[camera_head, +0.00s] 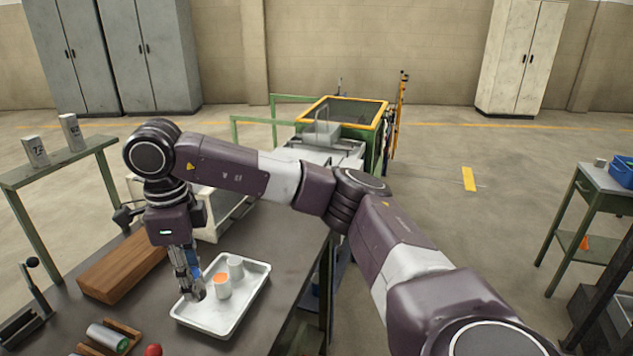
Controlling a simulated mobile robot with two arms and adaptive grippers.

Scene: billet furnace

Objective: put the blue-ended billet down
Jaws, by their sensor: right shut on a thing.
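My right gripper (190,278) points down over the left side of a white tray (262,290) on the dark workbench. It is shut on a small grey billet (197,292), largely hidden by the fingers. I cannot make out the colour of its end, nor whether it touches the tray. In the tray, just right of the gripper, stands a grey billet with an orange end (222,289). Behind it stands another pale grey billet (235,268). My left gripper is not in view.
A wooden block (122,266) lies left of the tray. A green-ended billet (108,337) lies in a wooden holder at the front, near a red knob (153,350). A white box stands behind the tray. The tray's front right is bare.

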